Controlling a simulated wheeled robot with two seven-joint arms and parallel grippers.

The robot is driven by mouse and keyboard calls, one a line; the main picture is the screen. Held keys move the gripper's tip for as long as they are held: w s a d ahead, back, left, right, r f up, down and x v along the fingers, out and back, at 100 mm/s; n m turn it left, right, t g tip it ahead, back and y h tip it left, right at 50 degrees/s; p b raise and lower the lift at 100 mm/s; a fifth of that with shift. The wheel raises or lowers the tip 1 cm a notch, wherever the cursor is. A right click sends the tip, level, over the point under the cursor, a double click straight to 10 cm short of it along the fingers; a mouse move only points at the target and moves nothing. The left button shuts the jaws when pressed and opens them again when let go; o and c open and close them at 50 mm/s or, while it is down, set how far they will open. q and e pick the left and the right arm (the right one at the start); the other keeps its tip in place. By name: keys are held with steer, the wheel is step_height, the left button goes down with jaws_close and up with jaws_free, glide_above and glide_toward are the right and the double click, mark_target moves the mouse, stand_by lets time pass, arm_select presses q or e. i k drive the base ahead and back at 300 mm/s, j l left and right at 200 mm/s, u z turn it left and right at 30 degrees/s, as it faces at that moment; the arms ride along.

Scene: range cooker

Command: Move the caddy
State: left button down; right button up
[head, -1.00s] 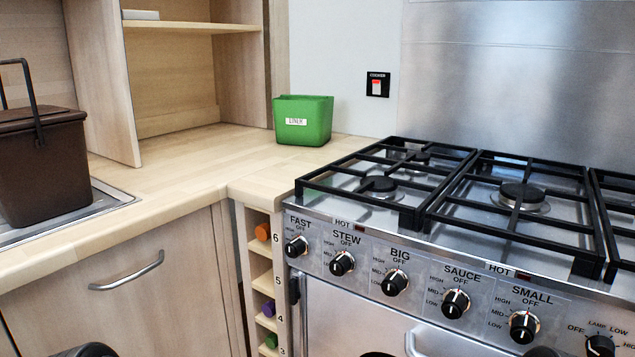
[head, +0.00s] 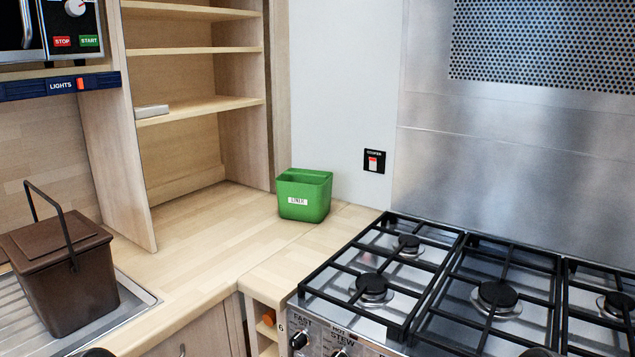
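The caddy (head: 62,275) is a brown bin with a lid and a dark carrying handle. It stands upright on the metal draining board at the left of the head view. Its handle (head: 66,228) stands up at an angle above the lid. Only small dark rounded parts of mine show at the bottom edge, left and right of the middle. No fingertips of my left or right gripper are visible, and nothing of mine touches the caddy.
A green box (head: 304,196) with a white label sits at the worktop's back corner. The wooden worktop (head: 200,240) between caddy and box is clear. The gas hob (head: 425,290) fills the right. Open shelves (head: 195,108) stand behind; a microwave (head: 70,30) is upper left.

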mark_target(65, 300)
steer(key=u, duration=2.95)
steer(key=k+l, duration=0.3)
steer(key=k+l+u, duration=0.15)
steer(key=l, duration=0.35)
steer(key=k, duration=0.1)
